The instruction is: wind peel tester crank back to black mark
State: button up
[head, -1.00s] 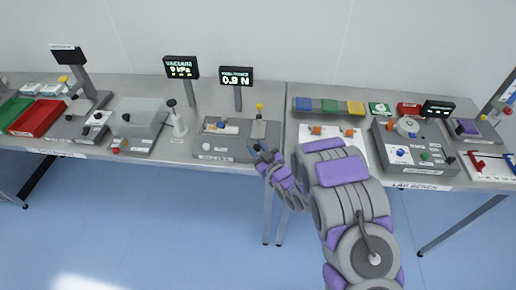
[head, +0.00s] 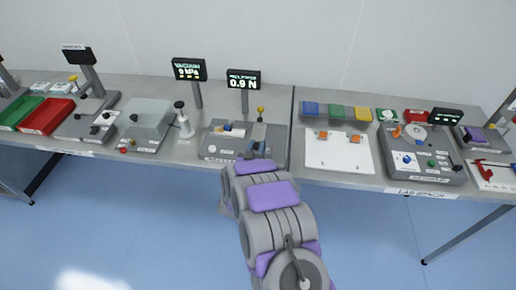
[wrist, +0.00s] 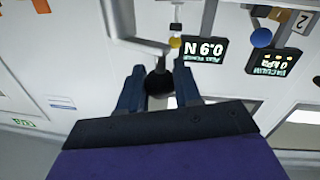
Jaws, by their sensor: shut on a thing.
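The peel tester (head: 217,147) is a grey unit on the bench, and its raised display (head: 243,80) reads 0.9 N. The display also shows upside down in the wrist view (wrist: 207,52). In the wrist view the crank's black ball knob (wrist: 158,84) sits between the two blue fingers of my gripper (wrist: 146,82). My gripper is shut on this knob. In the head view my arm covers the tester's front right, so the crank and most of my gripper are hidden there. I cannot make out the black mark in either view.
A vacuum unit with a clear box (head: 145,120) and a valve post (head: 183,122) stand to the left. A white board with orange clips (head: 338,150) and a grey control unit (head: 425,165) stand to the right. The floor in front is clear.

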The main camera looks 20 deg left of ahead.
jog(key=m+h, duration=0.1)
jog(key=h, duration=0.1)
jog(key=m+h, duration=0.1)
jog(key=h, duration=0.1)
jog(key=w+a+m+h, duration=0.1)
jog(key=h, duration=0.1)
jog(key=shift+w+f+m+b, duration=0.1)
jog(key=shift+f+m+b, duration=0.05)
jog(key=shift+m+b, duration=0.25)
jog(key=shift+w+m+g+h, duration=0.25)
jog(key=shift+m+g+h, duration=0.15)
jog(key=shift+m+h, duration=0.6)
jog(key=shift+w+r+h, duration=0.1)
jog(key=shift+r+h, duration=0.1)
jog(key=shift+h, duration=0.1)
jog(key=o, duration=1)
jog(key=shift+w+a+f, duration=0.1)
jog(key=shift+a, duration=0.1)
jog(key=shift+d, duration=0.1)
jog(key=shift+s, duration=0.3)
jog(key=v, duration=1.7)
jog(key=shift+a+p, duration=0.25)
jog(key=shift+p, duration=0.1)
jog(key=shift+w, duration=0.1)
